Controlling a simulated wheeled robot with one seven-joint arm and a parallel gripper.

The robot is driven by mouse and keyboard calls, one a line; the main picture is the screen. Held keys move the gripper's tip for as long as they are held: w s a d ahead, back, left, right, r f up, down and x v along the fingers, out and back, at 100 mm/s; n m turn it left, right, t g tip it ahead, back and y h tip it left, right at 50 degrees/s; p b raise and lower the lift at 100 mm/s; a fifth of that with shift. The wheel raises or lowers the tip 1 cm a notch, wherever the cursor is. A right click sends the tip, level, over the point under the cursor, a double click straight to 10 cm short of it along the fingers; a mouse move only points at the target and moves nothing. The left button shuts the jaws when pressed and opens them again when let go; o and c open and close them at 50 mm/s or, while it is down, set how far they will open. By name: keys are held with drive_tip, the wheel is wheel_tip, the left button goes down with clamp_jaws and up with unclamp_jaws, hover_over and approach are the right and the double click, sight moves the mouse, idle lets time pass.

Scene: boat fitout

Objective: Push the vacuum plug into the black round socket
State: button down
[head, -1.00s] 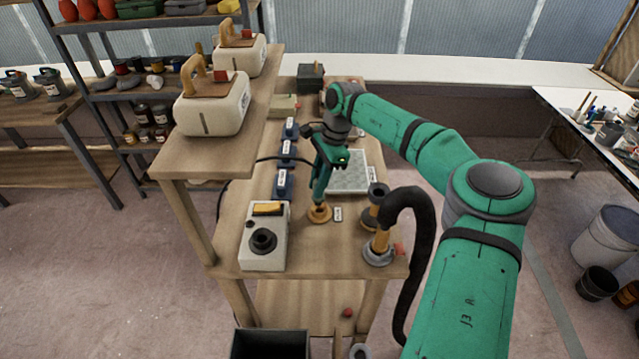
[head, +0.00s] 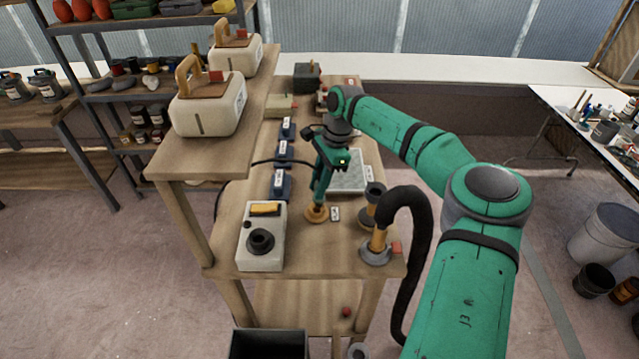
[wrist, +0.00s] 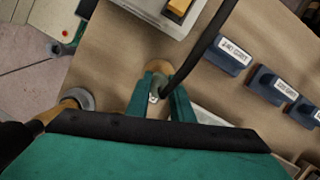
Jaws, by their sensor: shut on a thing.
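My gripper (head: 317,203) points down and is shut on a small dark grey-green piece (wrist: 158,84), which I take to be the vacuum plug. A dark cable (wrist: 212,38) runs up and right from beside the fingers. The black round socket (head: 261,241) is on top of a white box (head: 262,262) with a yellow switch, left of and nearer than my gripper.
Blue labelled blocks (head: 281,186) stand in a row behind the white box. A black hose (head: 420,235) arches at the right, its orange end in a grey collar (head: 375,256). A dark-topped post (head: 375,191) stands behind it. A raised shelf (head: 190,162) bounds the left.

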drive_tip(key=shift+a+f, duration=0.3)
drive_tip(key=shift+a, duration=0.1)
drive_tip(key=shift+s+f, duration=0.1)
drive_tip(key=shift+f, duration=0.1)
drive_tip(key=shift+d+f, duration=0.15)
drive_tip(key=shift+f, duration=0.2)
drive_tip(key=shift+f, duration=0.7)
drive_tip(key=shift+d, duration=0.15)
drive_tip(key=c, duration=1.5)
unclamp_jaws()
drive_tip(key=shift+a, duration=0.2)
